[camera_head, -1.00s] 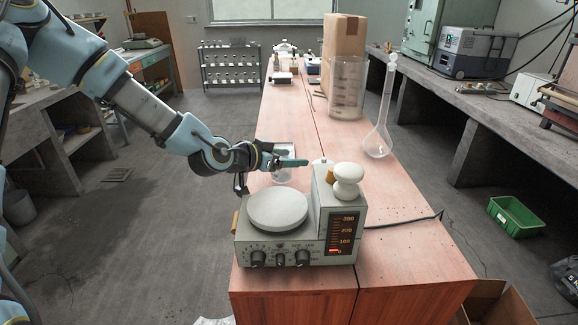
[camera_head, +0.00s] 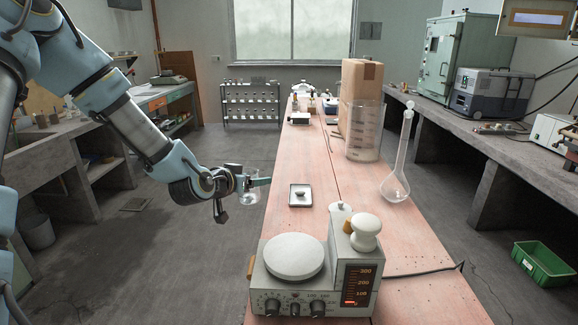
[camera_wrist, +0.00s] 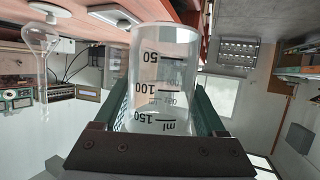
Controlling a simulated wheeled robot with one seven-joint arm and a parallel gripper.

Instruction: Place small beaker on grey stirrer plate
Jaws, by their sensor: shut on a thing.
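My gripper (camera_head: 258,182) is shut on the small beaker (camera_head: 250,190), a clear glass with black volume marks. It is in the air just left of the wooden bench's edge. In the wrist view the beaker (camera_wrist: 165,80) fills the space between the two green fingers, its marks upside down. The grey stirrer plate (camera_head: 310,285) stands at the bench's near end, with an empty round white top (camera_head: 293,256), in front of and to the right of my gripper. Its knobs and red display face the camera.
A small square tray (camera_head: 300,204) with a little object in it lies on the bench (camera_head: 345,215) behind the stirrer. A tall large beaker (camera_head: 377,140), a round-bottomed flask (camera_head: 395,185) and a cardboard box (camera_head: 361,85) stand farther right.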

